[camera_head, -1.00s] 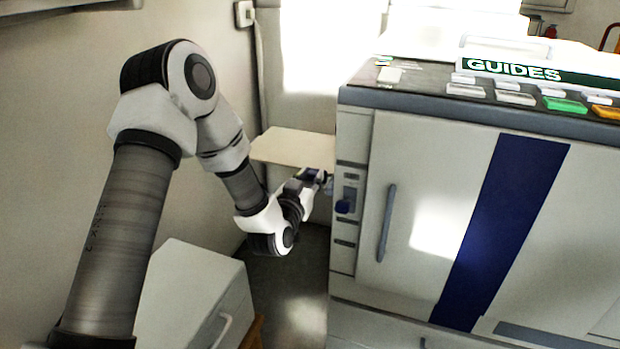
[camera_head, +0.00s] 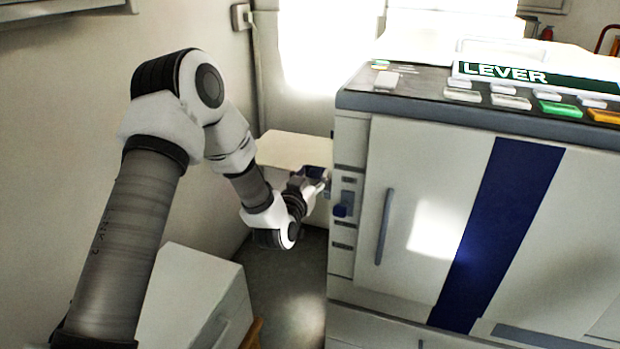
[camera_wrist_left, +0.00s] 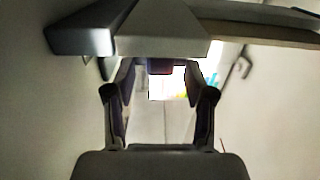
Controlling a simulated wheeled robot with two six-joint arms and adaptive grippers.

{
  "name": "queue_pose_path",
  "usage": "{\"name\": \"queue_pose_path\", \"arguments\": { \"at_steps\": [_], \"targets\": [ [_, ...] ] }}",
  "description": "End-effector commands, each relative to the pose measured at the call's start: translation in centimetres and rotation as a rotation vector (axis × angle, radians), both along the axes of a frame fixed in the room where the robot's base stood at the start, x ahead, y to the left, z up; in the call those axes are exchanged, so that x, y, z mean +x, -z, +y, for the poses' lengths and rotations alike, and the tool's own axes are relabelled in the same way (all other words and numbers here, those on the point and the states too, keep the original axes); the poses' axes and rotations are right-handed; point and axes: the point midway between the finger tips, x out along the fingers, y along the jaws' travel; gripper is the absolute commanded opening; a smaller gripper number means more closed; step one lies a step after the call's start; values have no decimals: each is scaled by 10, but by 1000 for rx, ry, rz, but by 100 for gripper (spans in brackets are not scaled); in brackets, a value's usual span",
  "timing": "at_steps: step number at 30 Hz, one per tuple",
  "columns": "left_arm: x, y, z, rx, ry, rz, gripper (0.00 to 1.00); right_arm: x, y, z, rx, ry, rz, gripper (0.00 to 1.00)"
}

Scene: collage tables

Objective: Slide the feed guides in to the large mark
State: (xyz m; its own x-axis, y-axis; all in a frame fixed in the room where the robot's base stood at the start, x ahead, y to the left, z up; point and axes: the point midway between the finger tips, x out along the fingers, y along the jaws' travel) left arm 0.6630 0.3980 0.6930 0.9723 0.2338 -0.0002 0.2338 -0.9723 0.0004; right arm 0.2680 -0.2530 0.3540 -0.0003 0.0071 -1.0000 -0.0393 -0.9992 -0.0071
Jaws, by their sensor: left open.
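A cream feed tray (camera_head: 295,150) sticks out from the left side of the large printing machine (camera_head: 420,210). The feed guides and the large mark cannot be made out in the head view. My left gripper (camera_head: 322,183) is beside the machine's left edge, by the tray, and small in this view. In the left wrist view, my left gripper (camera_wrist_left: 158,95) has its two fingers spread apart, with nothing visible between them. A pale grey block (camera_wrist_left: 160,30) crosses above the fingers; I cannot tell which part it is. My right gripper is not in view.
A wall borders the left.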

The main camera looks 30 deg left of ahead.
Motion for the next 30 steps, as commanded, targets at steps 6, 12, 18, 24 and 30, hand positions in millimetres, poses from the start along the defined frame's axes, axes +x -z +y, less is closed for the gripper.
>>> {"name": "queue_pose_path", "arguments": {
  "at_steps": [6, 12, 18, 24, 30],
  "targets": [
    [-30, 0, -7, -3, 1, 2, 54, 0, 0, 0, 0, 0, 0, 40],
    [-81, 1, -20, -3, 0, 4, 54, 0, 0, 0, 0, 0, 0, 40],
    [-112, 0, -27, -1, 1, 2, 54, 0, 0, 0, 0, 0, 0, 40],
    [-116, 0, -28, 0, 0, 0, 54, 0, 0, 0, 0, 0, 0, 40],
    [-116, 0, -28, 0, 0, 0, 54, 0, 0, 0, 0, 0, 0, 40]
  ]
}}
